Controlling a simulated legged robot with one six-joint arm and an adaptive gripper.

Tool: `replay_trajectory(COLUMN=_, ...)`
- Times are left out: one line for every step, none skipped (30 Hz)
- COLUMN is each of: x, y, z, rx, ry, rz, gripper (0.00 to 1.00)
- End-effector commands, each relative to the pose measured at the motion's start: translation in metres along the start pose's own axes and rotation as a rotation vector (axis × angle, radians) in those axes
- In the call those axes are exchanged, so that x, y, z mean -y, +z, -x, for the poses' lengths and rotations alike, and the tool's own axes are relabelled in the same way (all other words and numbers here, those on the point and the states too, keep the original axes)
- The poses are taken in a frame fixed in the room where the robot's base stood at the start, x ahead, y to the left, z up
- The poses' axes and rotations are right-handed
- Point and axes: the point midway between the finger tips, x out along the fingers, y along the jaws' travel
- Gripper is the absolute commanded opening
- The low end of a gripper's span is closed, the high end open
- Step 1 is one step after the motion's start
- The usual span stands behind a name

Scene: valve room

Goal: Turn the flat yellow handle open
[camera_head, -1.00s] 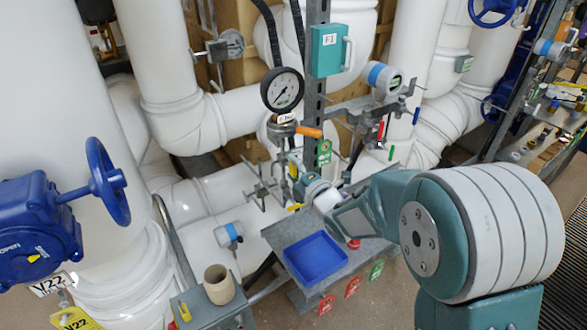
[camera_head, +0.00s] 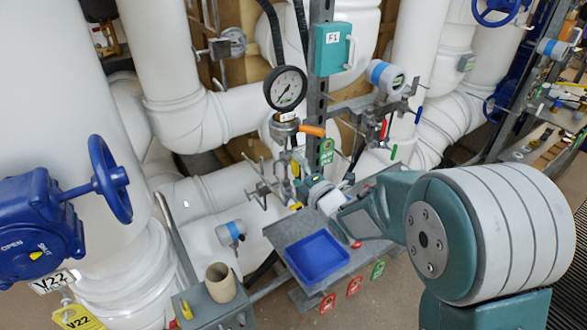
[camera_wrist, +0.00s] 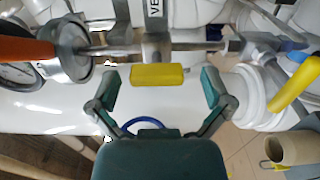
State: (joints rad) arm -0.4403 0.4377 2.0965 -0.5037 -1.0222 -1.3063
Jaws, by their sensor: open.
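The flat yellow handle (camera_wrist: 157,76) is a short bar on the pipe fitting in the wrist view. It lies between the two fingertips of my gripper (camera_wrist: 160,88), with a gap to each finger. My gripper is open and empty. In the head view my gripper (camera_head: 303,186) points at the small piping below the pressure gauge, and its fingers are small and partly hidden there. A bit of the yellow handle (camera_head: 295,169) shows beside the fingers.
An orange lever (camera_wrist: 25,50) and the gauge (camera_head: 285,88) are close by. A second yellow lever (camera_wrist: 296,86) slants on the right of the wrist view. A blue tray (camera_head: 317,256) and a beige pot (camera_head: 221,283) stand below. Thin pipes crowd the area.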

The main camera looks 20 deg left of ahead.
Motion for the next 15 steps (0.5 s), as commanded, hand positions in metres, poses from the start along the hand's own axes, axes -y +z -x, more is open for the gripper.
replay_trajectory(x=-0.001, y=0.001, z=0.007, rx=0.002, ry=0.0, rz=0.0, gripper=1.0)
replay_trajectory(x=-0.001, y=0.001, z=0.013, rx=0.002, ry=0.0, rz=0.0, gripper=1.0)
replay_trajectory(x=-0.001, y=0.0, z=0.02, rx=0.002, ry=0.0, rz=0.0, gripper=1.0)
replay_trajectory(x=0.0, y=0.0, z=0.026, rx=0.002, ry=-0.001, rz=-0.001, gripper=1.0)
replay_trajectory(x=0.0, y=0.0, z=0.033, rx=0.003, ry=0.0, rz=0.0, gripper=1.0)
replay_trajectory(x=0.0, y=0.0, z=0.042, rx=0.002, ry=0.0, rz=0.0, gripper=1.0)
replay_trajectory(x=0.0, y=0.0, z=0.048, rx=0.002, ry=-0.001, rz=0.0, gripper=1.0)
replay_trajectory(x=0.0, y=0.0, z=0.054, rx=0.002, ry=-0.001, rz=0.0, gripper=1.0)
replay_trajectory(x=0.0, y=0.0, z=0.063, rx=0.003, ry=-0.001, rz=0.0, gripper=1.0)
replay_trajectory(x=0.001, y=0.0, z=0.069, rx=0.003, ry=-0.001, rz=0.001, gripper=1.0)
replay_trajectory(x=0.001, y=0.0, z=0.075, rx=0.002, ry=-0.002, rz=0.001, gripper=1.0)
replay_trajectory(x=0.001, y=-0.001, z=0.082, rx=0.001, ry=-0.002, rz=0.001, gripper=1.0)
replay_trajectory(x=0.001, y=-0.001, z=0.087, rx=0.002, ry=-0.001, rz=0.001, gripper=1.0)
replay_trajectory(x=0.001, y=0.0, z=0.091, rx=0.002, ry=-0.002, rz=0.001, gripper=1.0)
replay_trajectory(x=0.002, y=-0.001, z=0.097, rx=0.001, ry=-0.003, rz=0.001, gripper=1.0)
